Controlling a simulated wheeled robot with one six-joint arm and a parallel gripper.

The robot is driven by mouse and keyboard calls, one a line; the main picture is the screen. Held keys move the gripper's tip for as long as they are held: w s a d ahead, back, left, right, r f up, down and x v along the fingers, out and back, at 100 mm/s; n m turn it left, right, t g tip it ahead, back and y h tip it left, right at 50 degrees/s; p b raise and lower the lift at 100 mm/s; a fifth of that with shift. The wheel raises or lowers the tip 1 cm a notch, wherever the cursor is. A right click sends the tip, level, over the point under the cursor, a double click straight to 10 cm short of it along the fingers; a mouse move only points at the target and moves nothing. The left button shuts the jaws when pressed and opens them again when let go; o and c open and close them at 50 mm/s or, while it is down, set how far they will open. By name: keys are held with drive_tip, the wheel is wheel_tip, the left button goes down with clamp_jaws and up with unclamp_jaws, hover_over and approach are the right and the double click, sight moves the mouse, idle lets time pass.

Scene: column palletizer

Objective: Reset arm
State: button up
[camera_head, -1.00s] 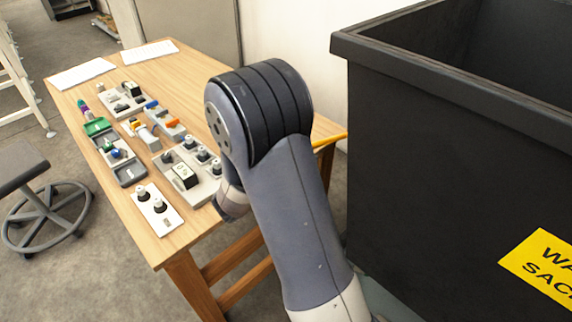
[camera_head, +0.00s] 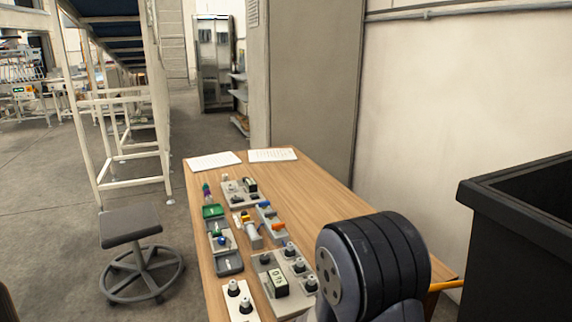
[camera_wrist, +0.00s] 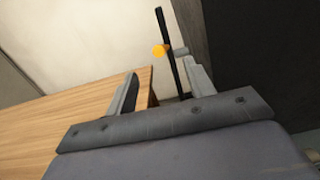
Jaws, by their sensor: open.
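My gripper (camera_wrist: 158,88) shows in the wrist view with its two fingers spread apart and nothing between them. In the head view my arm stands at the lower right, over the near right part of the wooden table (camera_head: 295,190); the gripper itself is hidden there. The table also shows in the wrist view (camera_wrist: 60,125), left of the fingers.
Switch boxes and a meter (camera_head: 279,282) line the table's left side, with two paper sheets (camera_head: 213,161) at its far end. A black bin (camera_head: 515,240) stands at the right. A stool (camera_head: 130,225) is left of the table. Open floor (camera_head: 60,180) lies further left.

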drive_tip(key=x, duration=1.1)
drive_tip(key=shift+d, duration=0.1)
drive_tip(key=v, duration=1.3)
drive_tip(key=x, duration=1.3)
wheel_tip(320, 180, down, 14)
drive_tip(key=a+b, duration=0.1)
drive_tip(key=b, duration=0.8)
drive_tip(key=shift+s+a+b, duration=0.35)
drive_tip(key=shift+a, duration=0.05)
